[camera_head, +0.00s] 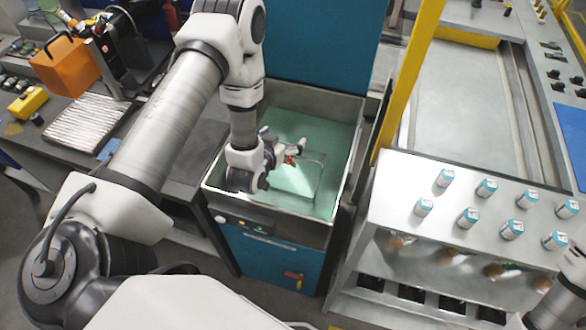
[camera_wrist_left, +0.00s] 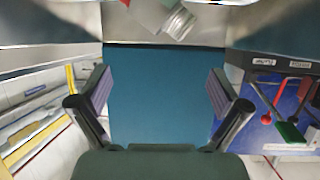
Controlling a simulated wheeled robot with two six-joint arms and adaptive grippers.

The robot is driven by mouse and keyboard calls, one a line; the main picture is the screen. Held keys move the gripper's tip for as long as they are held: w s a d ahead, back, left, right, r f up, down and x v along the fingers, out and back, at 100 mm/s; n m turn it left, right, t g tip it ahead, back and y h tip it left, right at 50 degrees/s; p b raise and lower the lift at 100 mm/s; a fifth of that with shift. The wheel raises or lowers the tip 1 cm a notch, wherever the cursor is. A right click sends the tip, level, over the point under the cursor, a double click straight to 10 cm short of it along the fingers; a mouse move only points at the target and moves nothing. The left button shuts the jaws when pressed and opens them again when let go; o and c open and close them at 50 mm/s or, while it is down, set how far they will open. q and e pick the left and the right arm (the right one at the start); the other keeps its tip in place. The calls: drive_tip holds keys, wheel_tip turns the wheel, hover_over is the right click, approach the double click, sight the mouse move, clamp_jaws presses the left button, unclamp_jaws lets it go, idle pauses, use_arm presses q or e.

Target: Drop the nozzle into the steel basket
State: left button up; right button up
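My left gripper (camera_head: 284,146) reaches over a steel-rimmed tub with a green inside. In the left wrist view its two fingers (camera_wrist_left: 160,95) stand wide apart with nothing between them. A pale square outline (camera_head: 308,186) inside the tub may be the steel basket; its walls are hard to make out. A small red spot shows beside the gripper in the head view. A shiny metal cylinder (camera_wrist_left: 176,20) at the top of the left wrist view, beyond the fingers, may be the nozzle; I cannot tell for sure. My right gripper is out of view.
The tub's steel rim (camera_head: 275,222) and blue back panel (camera_head: 320,45) are close around the left arm. A yellow post (camera_head: 408,80) rises right of the tub. A rack (camera_head: 400,190) with several small teal-and-white cylinders stands at right. An orange box (camera_head: 62,68) is on the left bench.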

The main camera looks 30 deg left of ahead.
use_arm(q)
drive_tip(key=shift+d, duration=0.1)
drive_tip(key=shift+r, duration=0.1)
drive_tip(key=shift+r, duration=0.4)
wheel_tip(320, 180, up, 9)
drive_tip(key=shift+w, duration=0.1)
